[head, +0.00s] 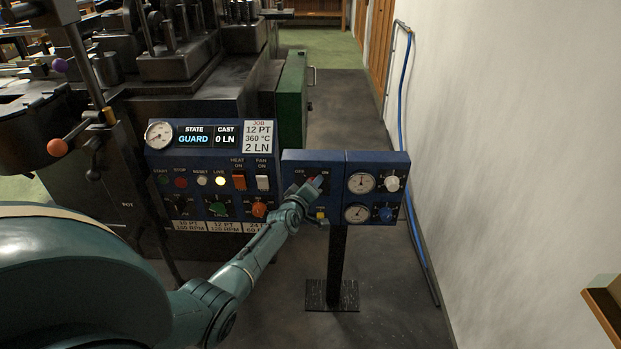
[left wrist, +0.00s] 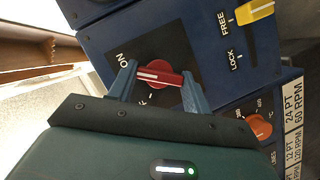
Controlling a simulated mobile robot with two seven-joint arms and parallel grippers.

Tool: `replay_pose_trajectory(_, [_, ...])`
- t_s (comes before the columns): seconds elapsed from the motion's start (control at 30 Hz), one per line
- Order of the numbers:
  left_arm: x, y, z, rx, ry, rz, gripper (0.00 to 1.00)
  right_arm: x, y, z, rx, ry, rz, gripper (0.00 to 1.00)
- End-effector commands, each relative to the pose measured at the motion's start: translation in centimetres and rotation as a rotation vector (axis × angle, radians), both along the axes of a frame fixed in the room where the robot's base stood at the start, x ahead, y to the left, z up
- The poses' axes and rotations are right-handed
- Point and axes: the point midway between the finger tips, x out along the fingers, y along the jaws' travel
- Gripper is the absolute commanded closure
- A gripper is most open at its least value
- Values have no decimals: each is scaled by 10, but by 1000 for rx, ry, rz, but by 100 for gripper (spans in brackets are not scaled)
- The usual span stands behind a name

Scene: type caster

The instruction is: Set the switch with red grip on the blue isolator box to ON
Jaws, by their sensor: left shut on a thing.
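The blue isolator box (head: 293,160) stands on a dark post right of the control panel. Its red-grip switch (left wrist: 160,76) sits on a black plate (left wrist: 125,38) in the left wrist view. The white line on the grip points left there, between the ON label above and a partly hidden label below. My left gripper (left wrist: 158,82) has one finger on each end of the red grip and is shut on it. In the head view my left gripper (head: 312,187) covers most of the switch. My right gripper is in neither view.
A yellow lever (left wrist: 255,11) sits by the FREE mark, with LOCK beside it. A blue panel with two gauges (head: 361,182) adjoins the box on the right. The control panel (head: 210,165) with buttons and knobs is on the left.

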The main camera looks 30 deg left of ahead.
Motion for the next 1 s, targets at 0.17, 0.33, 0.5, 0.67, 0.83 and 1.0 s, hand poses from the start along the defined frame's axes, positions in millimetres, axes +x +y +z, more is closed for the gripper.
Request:
replay_pose_trajectory(0.17, [0,-1,3,75,50,0,74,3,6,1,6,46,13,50])
replay_pose_trajectory(0.33, [0,-1,1,121,78,0,74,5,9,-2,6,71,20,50])
replay_pose_trajectory(0.5, [0,-1,0,141,89,0,74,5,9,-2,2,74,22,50])
replay_pose_trajectory(0.67, [0,-1,-1,146,91,0,74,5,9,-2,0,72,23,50])
replay_pose_trajectory(0.83, [0,-1,-1,147,91,-1,74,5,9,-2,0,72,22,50])
replay_pose_trajectory(1.0, [0,0,-1,146,91,0,43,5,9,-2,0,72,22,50])
